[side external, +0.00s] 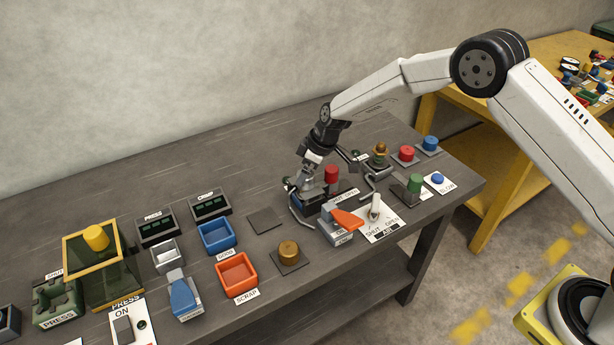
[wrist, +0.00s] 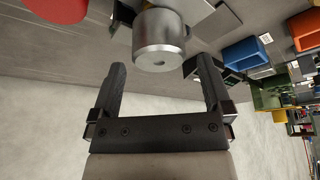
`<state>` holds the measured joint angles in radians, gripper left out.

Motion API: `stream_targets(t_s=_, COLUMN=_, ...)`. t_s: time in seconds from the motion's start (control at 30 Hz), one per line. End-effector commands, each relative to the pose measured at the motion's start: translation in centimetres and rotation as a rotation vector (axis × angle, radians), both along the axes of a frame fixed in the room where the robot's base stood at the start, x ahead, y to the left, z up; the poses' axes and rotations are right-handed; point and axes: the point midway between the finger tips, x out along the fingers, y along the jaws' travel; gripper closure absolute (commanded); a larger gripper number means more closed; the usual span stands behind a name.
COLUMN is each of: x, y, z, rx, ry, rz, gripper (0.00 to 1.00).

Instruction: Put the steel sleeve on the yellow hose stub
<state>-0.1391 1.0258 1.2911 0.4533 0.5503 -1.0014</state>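The steel sleeve (wrist: 160,42) is a silver cylinder with a small dark hole in the face turned to the wrist camera. In the wrist view it is level with and just beyond the fingertips, centred between them, with a gap on each side. My gripper (wrist: 162,62) is open, and no finger touches the sleeve there. In the side external view my gripper (side external: 308,190) is low over the bench, left of a red cylinder (side external: 331,174); its fingertips are hard to make out. I cannot pick out the yellow hose stub with certainty.
An orange-handled device (side external: 345,218) stands in front of my gripper. A brass cylinder (side external: 289,250), an orange scrap bin (side external: 237,275) and a blue bin (side external: 217,236) lie to the left. A green button (side external: 414,182) is at the right.

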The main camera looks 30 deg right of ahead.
Motion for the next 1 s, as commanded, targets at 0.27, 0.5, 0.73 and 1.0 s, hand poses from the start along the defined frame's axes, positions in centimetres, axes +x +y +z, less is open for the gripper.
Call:
stream_targets(t_s=0.27, x=0.0, y=0.0, z=0.7, rx=0.000, ry=-0.002, rz=0.001, gripper=0.00)
stream_targets(t_s=0.5, x=-0.3, y=-0.4, z=2.6, rx=0.000, ry=-0.002, rz=0.001, gripper=0.00)
stream_targets(t_s=0.73, x=-1.1, y=-1.2, z=5.3, rx=0.001, ry=-0.002, rz=0.000, gripper=0.00)
stream_targets(t_s=1.0, x=-2.2, y=-2.2, z=8.8, rx=0.001, ry=-0.002, rz=0.001, gripper=0.00)
